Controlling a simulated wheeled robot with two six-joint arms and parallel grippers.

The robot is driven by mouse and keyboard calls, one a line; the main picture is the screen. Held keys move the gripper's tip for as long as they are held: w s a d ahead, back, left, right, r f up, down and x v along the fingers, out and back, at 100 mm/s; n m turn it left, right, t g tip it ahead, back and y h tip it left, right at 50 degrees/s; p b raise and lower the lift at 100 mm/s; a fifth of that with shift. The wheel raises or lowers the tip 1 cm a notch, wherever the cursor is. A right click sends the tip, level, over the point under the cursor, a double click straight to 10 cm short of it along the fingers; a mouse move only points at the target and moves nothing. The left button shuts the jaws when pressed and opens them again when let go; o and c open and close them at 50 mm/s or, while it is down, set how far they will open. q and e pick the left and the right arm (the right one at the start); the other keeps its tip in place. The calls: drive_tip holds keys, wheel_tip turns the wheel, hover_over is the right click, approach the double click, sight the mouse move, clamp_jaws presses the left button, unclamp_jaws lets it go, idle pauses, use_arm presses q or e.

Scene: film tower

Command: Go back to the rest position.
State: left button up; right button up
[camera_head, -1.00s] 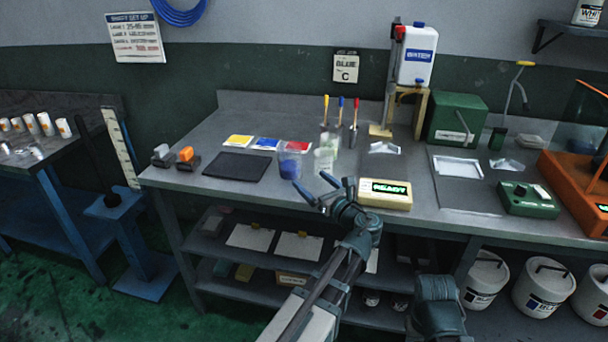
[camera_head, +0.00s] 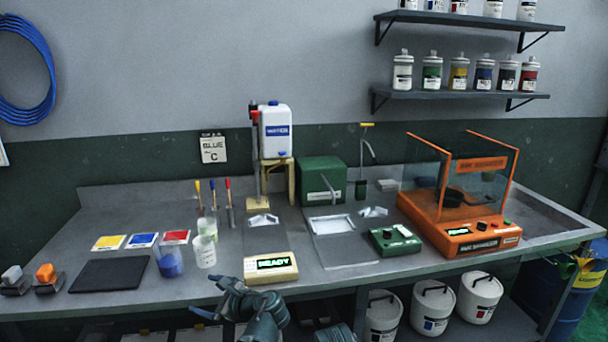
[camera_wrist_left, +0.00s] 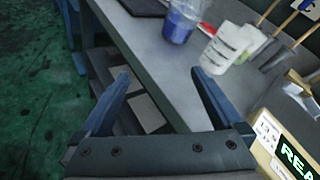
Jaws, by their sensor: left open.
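My left gripper (camera_head: 212,296) is open and empty at the front edge of the workbench (camera_head: 130,300), low in the head view. In the left wrist view its two blue fingers (camera_wrist_left: 160,95) stand well apart with nothing between them. The bench edge and the lower shelf show behind them. A dark rounded part of my own body shows at the bottom of the head view, but no right gripper fingers can be made out.
Near my left gripper stand a cup of blue paint (camera_head: 169,262), a whitish cup (camera_head: 204,251) and a scale reading READY (camera_head: 271,268). An orange machine (camera_head: 462,225) stands at the right. White buckets (camera_head: 433,308) sit under the bench.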

use_arm(q)
drive_tip(key=s+d+n+g+h+p, duration=0.7)
drive_tip(key=s+d+n+h+p, duration=0.4)
drive_tip(key=s+d, duration=0.7)
drive_tip(key=d+n+p, duration=0.2)
drive_tip(key=d+n, duration=0.1)
drive_tip(key=shift+s+d+n, duration=0.15)
drive_tip(key=shift+d+n, duration=0.2)
drive_tip(key=shift+n, duration=0.05)
use_arm(e)
wheel_tip(320, 180, up, 15)
drive_tip(key=shift+r, duration=0.2)
